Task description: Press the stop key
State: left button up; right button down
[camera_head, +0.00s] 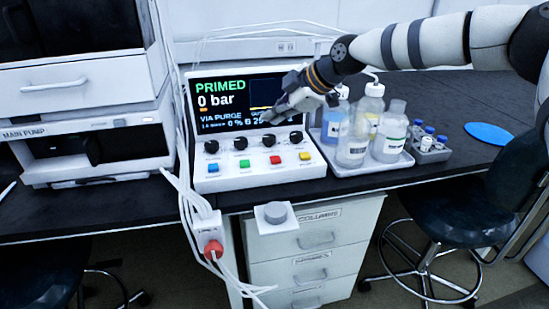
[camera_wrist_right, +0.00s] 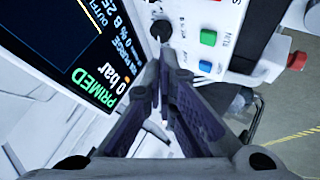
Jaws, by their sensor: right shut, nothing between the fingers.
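A white control unit (camera_head: 256,179) with a dark screen (camera_head: 232,105) reading "PRIMED 0 bar" stands on the bench. Its sloped front has black knobs and a row of keys: blue (camera_head: 212,168), green (camera_head: 244,164), red (camera_head: 276,160) and yellow (camera_head: 305,155). Key labels are too small to read, so I cannot confirm which is stop. My right gripper (camera_head: 270,117) is shut and empty in front of the screen, above the knobs. In the right wrist view its fingertips (camera_wrist_right: 165,66) are near a black knob (camera_wrist_right: 161,31), beside the blue key (camera_wrist_right: 205,66) and green key (camera_wrist_right: 208,37).
A tray (camera_head: 377,164) of bottles stands right of the unit, with a small vial rack (camera_head: 428,152) beyond it. Left are the main pump (camera_head: 95,150) and white cables. A red knob (camera_head: 213,250) on a white box hangs below the bench edge; a grey knob (camera_head: 275,212) is nearby.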

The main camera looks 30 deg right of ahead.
jog(key=b, duration=0.2)
send_over(274, 160)
notch_tip(274, 160, down, 8)
jog(key=shift+r, duration=0.2)
pick_arm(q)
jog(key=shift+s+f+g, duration=0.4)
jog(key=shift+s+f, duration=0.65)
jog(key=shift+f, duration=0.15)
pick_arm(e)
jog(key=shift+f, duration=0.45)
jog(key=shift+f, duration=0.1)
jog(key=shift+f, duration=0.3)
pick_arm(q)
jog(key=shift+s+f, duration=0.2)
pick_arm(e)
jog(key=shift+f, duration=0.55)
pick_arm(q)
jog(key=shift+w+r, duration=0.35)
pick_arm(e)
jog(key=shift+r, duration=1)
